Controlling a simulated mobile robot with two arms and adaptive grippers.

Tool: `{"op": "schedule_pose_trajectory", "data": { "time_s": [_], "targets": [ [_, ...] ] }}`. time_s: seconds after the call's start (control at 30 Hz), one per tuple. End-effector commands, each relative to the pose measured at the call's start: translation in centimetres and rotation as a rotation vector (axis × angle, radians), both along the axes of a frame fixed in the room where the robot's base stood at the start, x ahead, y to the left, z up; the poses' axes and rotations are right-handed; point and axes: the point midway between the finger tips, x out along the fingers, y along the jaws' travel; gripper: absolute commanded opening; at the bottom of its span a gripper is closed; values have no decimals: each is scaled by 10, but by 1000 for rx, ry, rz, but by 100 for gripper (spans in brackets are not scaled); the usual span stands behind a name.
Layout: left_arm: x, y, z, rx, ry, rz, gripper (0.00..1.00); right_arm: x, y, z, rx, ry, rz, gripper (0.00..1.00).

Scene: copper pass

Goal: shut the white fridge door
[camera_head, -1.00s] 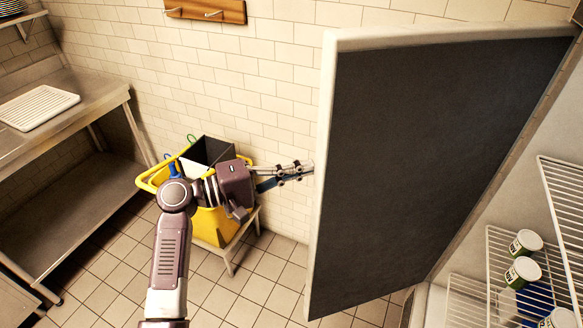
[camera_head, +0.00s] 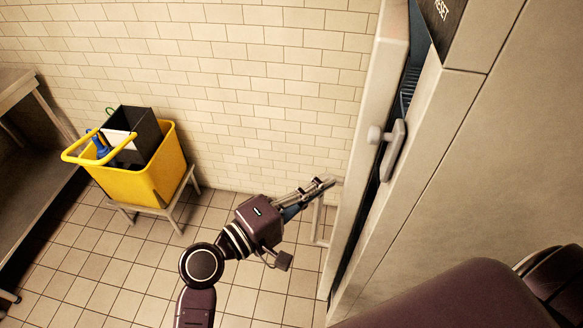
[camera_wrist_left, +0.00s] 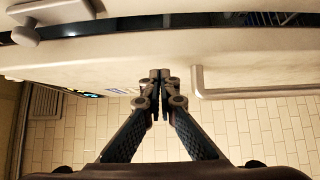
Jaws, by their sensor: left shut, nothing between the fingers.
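The white fridge door (camera_head: 372,110) stands slightly ajar in the head view, seen nearly edge-on. A narrow dark gap shows between it and the fridge frame (camera_head: 428,125). My left gripper (camera_head: 332,183) is shut and empty, its fingertips at the door's outer face near the bar handle (camera_head: 318,220). In the left wrist view the closed fingertips (camera_wrist_left: 160,76) meet or almost meet the door (camera_wrist_left: 110,68), just left of the handle (camera_wrist_left: 197,82); I cannot tell if they press on it. My right gripper is out of view.
A latch (camera_head: 393,150) sits on the frame beside the gap. A yellow mop bucket (camera_head: 150,180) stands on a low stand by the tiled wall at left. A steel table (camera_head: 30,130) is at the far left. Tiled floor between is clear.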

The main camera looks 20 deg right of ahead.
Motion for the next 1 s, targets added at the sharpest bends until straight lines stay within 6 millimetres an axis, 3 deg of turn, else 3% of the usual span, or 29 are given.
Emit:
{"op": "schedule_pose_trajectory", "data": {
  "time_s": [0.3, 1.0],
  "targets": [
    [-20, -26, 0, 0, 0, 0, 0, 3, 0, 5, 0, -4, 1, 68],
    [-16, -28, 0, 1, -2, 3, 0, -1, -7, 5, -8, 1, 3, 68]
  ]
}}
